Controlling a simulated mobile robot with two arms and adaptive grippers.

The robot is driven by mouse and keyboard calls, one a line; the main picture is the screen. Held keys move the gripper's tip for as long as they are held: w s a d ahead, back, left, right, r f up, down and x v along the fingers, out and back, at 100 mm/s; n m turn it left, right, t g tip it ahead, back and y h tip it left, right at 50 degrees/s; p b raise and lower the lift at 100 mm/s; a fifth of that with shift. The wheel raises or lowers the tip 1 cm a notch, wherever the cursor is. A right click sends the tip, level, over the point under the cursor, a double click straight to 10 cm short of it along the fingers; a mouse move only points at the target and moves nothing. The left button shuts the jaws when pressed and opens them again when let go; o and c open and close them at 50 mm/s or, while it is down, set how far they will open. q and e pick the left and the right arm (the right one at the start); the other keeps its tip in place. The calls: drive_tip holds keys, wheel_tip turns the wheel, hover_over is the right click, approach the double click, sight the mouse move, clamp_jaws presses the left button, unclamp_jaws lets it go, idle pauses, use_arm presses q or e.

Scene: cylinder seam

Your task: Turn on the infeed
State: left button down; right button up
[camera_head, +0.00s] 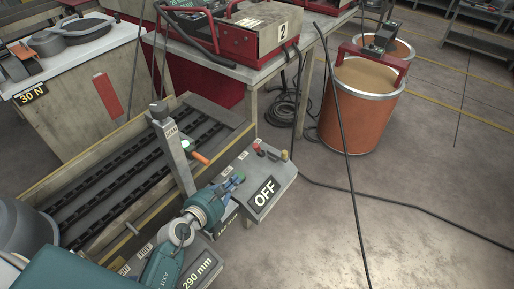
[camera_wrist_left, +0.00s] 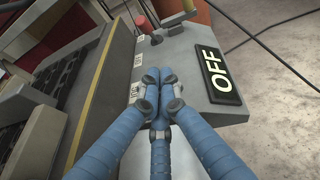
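The infeed is a trough with dark chain tracks (camera_head: 130,150) between tan side rails, at left. Its grey control box (camera_head: 282,178) carries a black "OFF" sign (camera_head: 264,194), which also shows in the left wrist view (camera_wrist_left: 221,71). A red button (camera_head: 262,150) and a yellow-tipped control (camera_head: 284,156) stand at the box's far end; the red one also shows in the left wrist view (camera_wrist_left: 142,23). My left gripper (camera_head: 236,180) has blue fingers with tips together (camera_wrist_left: 150,82), over the near part of the box, apart from both controls. Contact with the box is unclear. My right gripper is out of view.
A grey post (camera_head: 172,150) with an orange-handled lever (camera_head: 200,157) rises beside the trough. A "290 mm" sign (camera_head: 197,272) is near my arm. An orange drum (camera_head: 361,110) stands behind. A dark cable (camera_head: 347,150) hangs across the view.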

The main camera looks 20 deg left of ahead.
sight(258, 150)
use_arm(q)
drive_tip(key=shift+s+r, duration=0.2)
drive_tip(key=shift+s, duration=0.05)
drive_tip(key=b+x, duration=0.1)
drive_tip(key=x, duration=0.8)
drive_tip(key=w, duration=0.2)
drive_tip(key=w+r+p, duration=0.1)
drive_tip(key=shift+w+d, duration=0.3)
drive_tip(key=shift+w, duration=0.05)
drive_tip(key=shift+w+r, duration=0.2)
drive_tip(key=shift+w, duration=0.3)
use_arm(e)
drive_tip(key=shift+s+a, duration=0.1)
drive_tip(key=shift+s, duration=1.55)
use_arm(q)
drive_tip(key=shift+r, duration=0.1)
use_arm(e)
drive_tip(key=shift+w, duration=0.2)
